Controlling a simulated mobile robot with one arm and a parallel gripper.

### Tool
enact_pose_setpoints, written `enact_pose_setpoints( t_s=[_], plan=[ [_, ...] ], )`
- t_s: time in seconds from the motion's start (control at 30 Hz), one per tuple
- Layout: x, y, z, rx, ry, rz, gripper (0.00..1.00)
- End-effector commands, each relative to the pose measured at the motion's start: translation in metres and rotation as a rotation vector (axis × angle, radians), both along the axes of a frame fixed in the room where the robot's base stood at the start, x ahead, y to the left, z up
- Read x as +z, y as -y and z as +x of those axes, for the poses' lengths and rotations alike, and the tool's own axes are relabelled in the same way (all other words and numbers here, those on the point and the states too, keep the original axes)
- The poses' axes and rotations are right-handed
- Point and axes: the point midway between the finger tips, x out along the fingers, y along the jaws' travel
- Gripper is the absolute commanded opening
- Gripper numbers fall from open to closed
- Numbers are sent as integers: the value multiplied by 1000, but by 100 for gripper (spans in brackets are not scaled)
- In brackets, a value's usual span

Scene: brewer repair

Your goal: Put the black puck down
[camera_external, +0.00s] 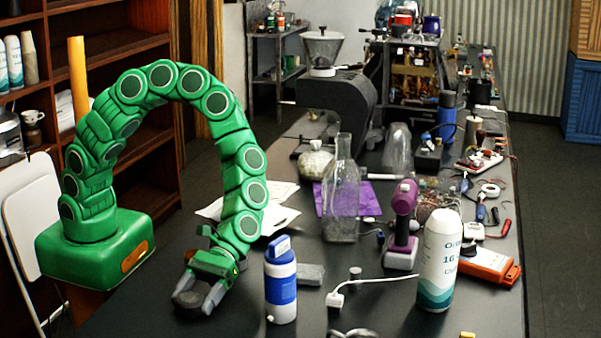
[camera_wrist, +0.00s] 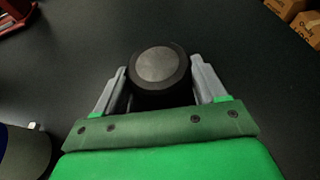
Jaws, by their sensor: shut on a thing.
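The black puck (camera_wrist: 160,66) is a short dark cylinder with a grey round top. It sits between the two grey fingers of my gripper (camera_wrist: 161,82) in the wrist view, which are shut on its sides. In the external view the puck (camera_external: 188,299) is at the front left of the dark table, between the fingertips of my gripper (camera_external: 200,297). The puck is low, at or just above the table top. I cannot tell whether its underside touches the table.
A white and blue bottle (camera_external: 281,285) stands just right of my gripper. A grey block (camera_external: 311,275), a purple device (camera_external: 402,225) and a white and teal can (camera_external: 437,262) are farther right. Papers (camera_external: 279,215) lie behind.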

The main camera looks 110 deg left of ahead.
Motion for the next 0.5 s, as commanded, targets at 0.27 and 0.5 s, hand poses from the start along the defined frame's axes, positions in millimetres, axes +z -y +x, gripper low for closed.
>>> enact_pose_setpoints(
  t_s=[0.27, 0.5],
  plan=[
    [-2, 0, 0, 0, 0, 0, 96],
    [-2, 0, 0, 0, 0, 0, 96]
  ],
)
